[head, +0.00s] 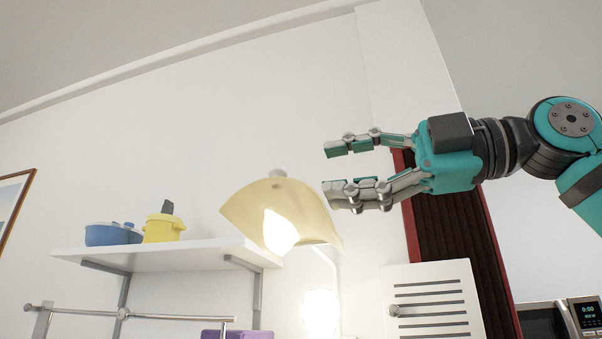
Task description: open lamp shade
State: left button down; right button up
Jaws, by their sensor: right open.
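A cream-yellow lamp shade (245,212) hangs tilted near the middle of the head view, with a bright lit bulb (280,232) showing in its opening. A small pale knob (278,173) sits at its top. My right gripper (328,168) comes in from the right, above and to the right of the shade. Its fingers are apart, point left, and hold nothing. The lower fingers look close to the shade's upper right side, but I cannot tell the distance in depth. My left gripper is not in view.
A white shelf (160,257) at left holds a blue container (108,235) and a yellow pot (160,229). A rail (170,315) runs below it. A white slatted cabinet (433,302) stands at lower right, near a microwave (560,318). The wall above the shade is bare.

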jog(key=v, duration=0.4)
jog(key=shift+s+d, duration=0.1)
jog(key=shift+d, duration=0.05)
dwell(0.4)
